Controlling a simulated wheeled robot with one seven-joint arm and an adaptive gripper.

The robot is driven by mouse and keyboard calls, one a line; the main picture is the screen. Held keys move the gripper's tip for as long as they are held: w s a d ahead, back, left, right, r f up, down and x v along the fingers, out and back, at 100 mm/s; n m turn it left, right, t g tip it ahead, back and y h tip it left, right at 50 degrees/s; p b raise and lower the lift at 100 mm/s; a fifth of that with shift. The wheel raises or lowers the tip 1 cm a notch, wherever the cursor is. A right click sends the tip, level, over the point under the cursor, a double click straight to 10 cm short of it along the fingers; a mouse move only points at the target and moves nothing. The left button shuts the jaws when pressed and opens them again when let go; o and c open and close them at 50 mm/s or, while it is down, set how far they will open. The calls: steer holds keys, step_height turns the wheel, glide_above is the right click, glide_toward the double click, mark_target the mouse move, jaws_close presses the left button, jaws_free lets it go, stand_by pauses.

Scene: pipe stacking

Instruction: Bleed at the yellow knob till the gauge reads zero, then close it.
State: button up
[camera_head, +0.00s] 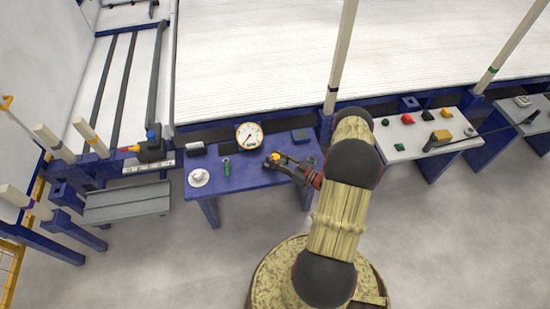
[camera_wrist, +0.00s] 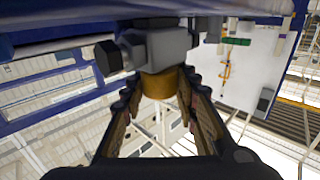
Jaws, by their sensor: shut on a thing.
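The yellow knob (camera_wrist: 157,86) sits at the end of a grey valve body (camera_wrist: 165,48) in the wrist view. My gripper (camera_wrist: 160,80) has its two fingers on either side of the knob and is shut on it. In the head view my gripper (camera_head: 276,162) is at the right part of the blue table, and a bit of the yellow knob (camera_head: 274,156) shows at its tip. The round white gauge (camera_head: 249,135) with a yellowish rim stands at the table's back. It has a dark needle, but its reading is too small to tell.
The blue table (camera_head: 236,179) also bears a white helmet-like object (camera_head: 199,177), a green-topped tool (camera_head: 226,165) and a dark blue box (camera_head: 301,136). A white-topped table (camera_head: 400,146) with coloured pieces stands to the right. Open floor lies in front.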

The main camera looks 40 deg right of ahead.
steer(key=shift+h, duration=0.3)
steer(key=m+h+p, duration=0.1)
steer(key=m+h, duration=0.2)
steer(key=h, duration=0.2)
steer(key=shift+a+m+p, duration=0.15)
steer(key=shift+m+p, duration=0.25)
steer(key=m+h, duration=0.2)
steer(key=h, duration=0.1)
steer(key=m+g+h, duration=0.1)
steer(key=h, duration=0.2)
steer(key=shift+w+m, duration=0.1)
steer(key=shift+m, duration=0.3)
steer(key=m+g+h, duration=0.4)
steer(key=h, duration=0.1)
steer(key=shift+m+g+h, duration=0.3)
steer(key=shift+h, duration=0.1)
steer(key=shift+m+g+h+b, duration=0.5)
steer(key=shift+m+g+h, duration=0.45)
steer(key=shift+g, duration=0.45)
steer(key=shift+m+g+h+b, duration=0.5)
steer(key=shift+m+g+h, duration=0.25)
steer(key=shift+m+g, duration=0.55)
steer(key=o, duration=1.2)
steer(key=shift+d, duration=0.2)
